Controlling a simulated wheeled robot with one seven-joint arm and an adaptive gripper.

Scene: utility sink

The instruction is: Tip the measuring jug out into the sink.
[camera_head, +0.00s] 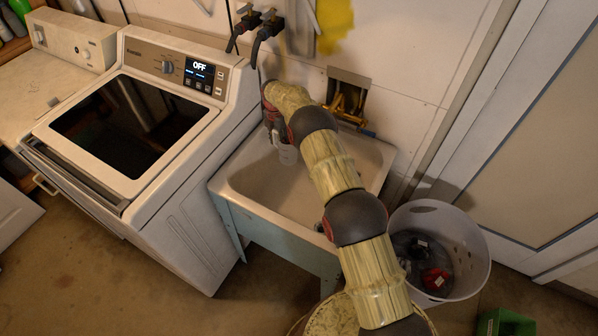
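The pale utility sink (258,187) stands in the middle on blue-green legs. My arm reaches over it from the lower right and bends down near its back left. My gripper (277,131) is at the end of the arm, over the back left of the basin. Its fingers are too small and too hidden to read. A small grey-white cup-shaped thing (287,154), perhaps the measuring jug, shows right below my gripper, roughly upright. I cannot tell whether it is held, or what is in it. My arm hides part of the basin.
A white washer (185,160) with its display on stands close at the sink's left. A brass faucet (348,105) is behind the sink. A white bin (470,262) with dark and red things stands at the right. Black taps (262,28) hang on the wall.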

